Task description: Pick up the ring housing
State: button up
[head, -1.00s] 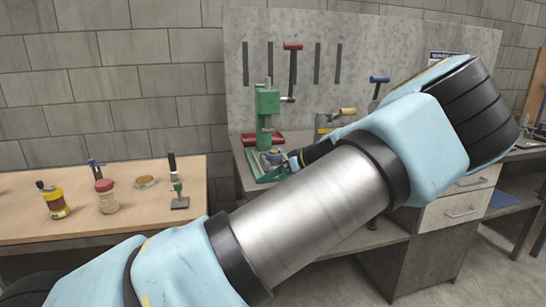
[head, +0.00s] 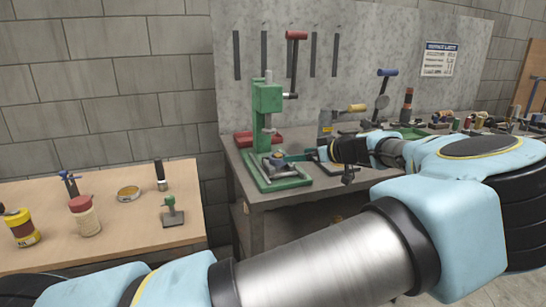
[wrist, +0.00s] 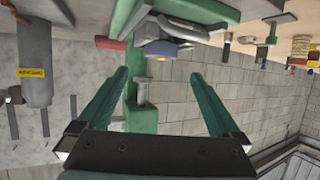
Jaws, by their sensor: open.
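What I take to be the ring housing, a small grey rounded part (head: 278,161), sits on the base of the green press (head: 267,105) at the left end of the grey bench. In the wrist view a grey-blue rounded piece (wrist: 161,49) with an orange patch, apparently the same part, shows beyond the fingertips near the top. My gripper (head: 303,154) is just right of the part in the head view, its dark green fingers pointing left towards it. In the wrist view my gripper (wrist: 158,73) has its two fingers wide apart, with nothing held between them.
The press column and red-handled lever (head: 296,36) rise close behind the part. A yellow-handled tool (head: 356,108) and a blue-handled tool (head: 387,73) stand right of it. A wooden table (head: 130,225) with bottles is at left.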

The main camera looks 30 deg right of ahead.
aim_at(280, 155)
jog(key=p+x, duration=0.1)
jog(key=x, duration=0.3)
jog(key=p+x, duration=0.3)
jog(key=x, duration=0.2)
jog(key=shift+a+r, duration=0.1)
jog(key=shift+w, duration=0.15)
jog(key=shift+c, duration=0.4)
jog(key=c, duration=1.5)
grip_shut()
